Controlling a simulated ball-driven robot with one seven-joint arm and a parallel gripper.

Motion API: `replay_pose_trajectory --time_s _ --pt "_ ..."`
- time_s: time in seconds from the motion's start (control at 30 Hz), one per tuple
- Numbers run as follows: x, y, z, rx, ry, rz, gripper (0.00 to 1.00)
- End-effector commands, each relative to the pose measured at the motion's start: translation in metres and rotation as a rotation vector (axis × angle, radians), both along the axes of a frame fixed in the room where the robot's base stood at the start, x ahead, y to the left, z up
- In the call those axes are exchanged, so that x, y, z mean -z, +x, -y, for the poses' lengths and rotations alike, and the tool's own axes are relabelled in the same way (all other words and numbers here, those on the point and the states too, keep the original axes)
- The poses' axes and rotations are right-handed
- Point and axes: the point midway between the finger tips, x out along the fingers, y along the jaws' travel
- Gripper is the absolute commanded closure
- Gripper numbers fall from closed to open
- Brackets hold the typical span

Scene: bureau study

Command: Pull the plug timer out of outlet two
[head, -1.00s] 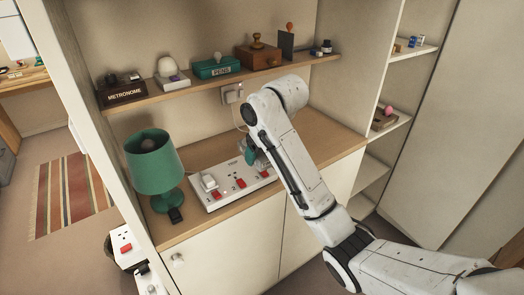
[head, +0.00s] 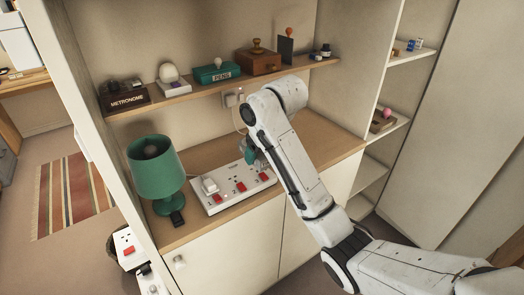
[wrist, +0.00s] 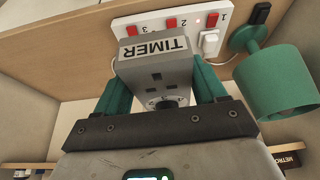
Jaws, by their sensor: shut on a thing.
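The grey plug timer (wrist: 158,70), lettered TIMER, is between the green fingers of my gripper (wrist: 160,92) in the wrist view. My gripper is shut on its sides. The white outlet strip (wrist: 207,15) lies behind the timer, with numbers and red switches along it. The timer covers part of the strip, so I cannot tell whether its pins are in outlet two. In the head view the strip (head: 216,208) lies on the wooden counter. My gripper (head: 253,158) is over its back edge there, and my arm hides most of the timer.
A white plug (head: 210,185) with a cable sits at the strip's left end. A green lamp (head: 155,172) stands left of the strip. A shelf above holds a metronome box (head: 128,98), a green pens box (head: 217,73) and a wooden box (head: 258,62). The counter's right side is clear.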

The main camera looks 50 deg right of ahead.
Motion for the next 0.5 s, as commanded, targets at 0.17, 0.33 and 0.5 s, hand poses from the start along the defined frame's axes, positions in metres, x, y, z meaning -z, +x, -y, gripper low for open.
replay_pose_trajectory --time_s 0.17,0.33,0.5 --pt "-0.001 0.0 0.0 0.0 0.0 0.001 0.67" --pt "-0.002 0.0 0.0 0.0 0.0 0.001 0.67" --pt "-0.012 0.0 0.0 0.0 0.0 0.001 0.67"
